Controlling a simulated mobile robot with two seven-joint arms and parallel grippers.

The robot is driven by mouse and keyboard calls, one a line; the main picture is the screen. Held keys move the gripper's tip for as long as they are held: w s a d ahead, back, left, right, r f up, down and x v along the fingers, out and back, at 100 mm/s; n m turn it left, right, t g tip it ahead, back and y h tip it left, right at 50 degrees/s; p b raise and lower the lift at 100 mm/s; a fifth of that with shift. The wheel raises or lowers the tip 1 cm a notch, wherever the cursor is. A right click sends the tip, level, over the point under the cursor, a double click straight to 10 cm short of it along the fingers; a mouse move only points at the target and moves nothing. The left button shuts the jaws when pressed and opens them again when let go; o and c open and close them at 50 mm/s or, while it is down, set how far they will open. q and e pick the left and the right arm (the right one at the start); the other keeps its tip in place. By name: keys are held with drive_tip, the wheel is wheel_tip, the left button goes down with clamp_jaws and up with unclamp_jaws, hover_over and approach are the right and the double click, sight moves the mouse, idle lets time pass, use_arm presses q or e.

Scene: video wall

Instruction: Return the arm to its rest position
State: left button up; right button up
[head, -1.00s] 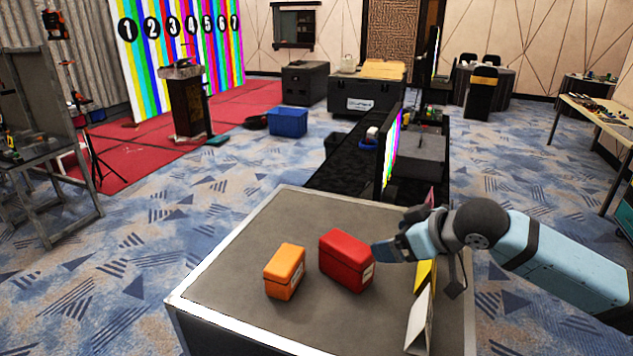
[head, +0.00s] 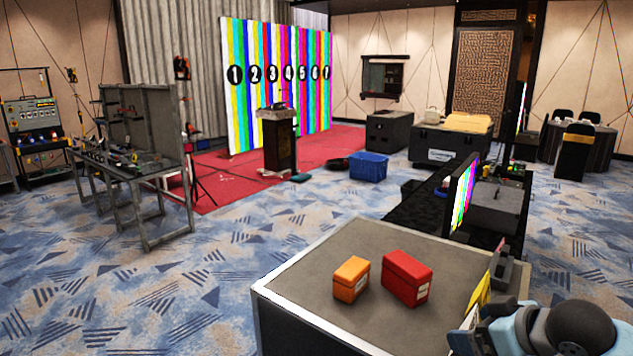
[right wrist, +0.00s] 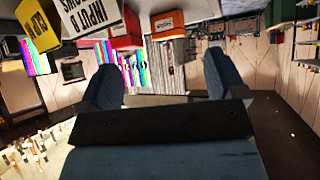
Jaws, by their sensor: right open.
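My right arm comes in at the lower right of the head view. Its gripper (head: 466,332) is beside the right edge of the grey-topped case (head: 320,268), apart from the boxes on top. In the right wrist view the two blue fingers stand wide apart with nothing between them (right wrist: 162,78). A red box (head: 407,278) and an orange box (head: 351,279) stand side by side on the case. They also show upside down in the right wrist view, the red box (right wrist: 126,30) left of the orange box (right wrist: 167,20). My left gripper is not in view.
A yellow card (head: 481,296) and a dark object (head: 503,266) are at the case's right side, close to my right gripper. A colour-striped screen (head: 462,194) stands behind the case. A workbench (head: 130,165) is at left. Carpet between them is clear.

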drive_tip(key=s+a+f+g, duration=0.1)
drive_tip(key=s+a+f, duration=0.2)
drive_tip(key=f, duration=0.4)
drive_tip(key=s+d+f+m+g+h, duration=0.1)
drive_tip(key=s+f+m+g+h, duration=0.15)
drive_tip(key=s+f, duration=0.65)
drive_tip(key=s+d+f+m+g+h, duration=0.1)
drive_tip(key=s+f+m+g+h, duration=0.2)
drive_tip(key=s, duration=1)
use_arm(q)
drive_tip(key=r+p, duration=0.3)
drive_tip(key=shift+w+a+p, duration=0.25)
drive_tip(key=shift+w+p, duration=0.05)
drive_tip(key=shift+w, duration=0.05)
use_arm(e)
drive_tip(key=w+a+f+n+t+y, duration=0.1)
drive_tip(key=w+a+f+t, duration=0.1)
drive_tip(key=a+f+t, duration=0.1)
drive_tip(key=w+a+f+n+t+y, duration=0.1)
drive_tip(key=w+a+f+t+y, duration=0.1)
drive_tip(key=f+t, duration=0.3)
wheel_tip(320, 180, down, 4)
drive_tip(key=shift+w+a+r, duration=0.25)
drive_tip(key=shift+w+a, duration=0.35)
drive_tip(key=shift+w, duration=0.1)
drive_tip(key=shift+t, duration=0.25)
drive_tip(key=shift+c, duration=0.4)
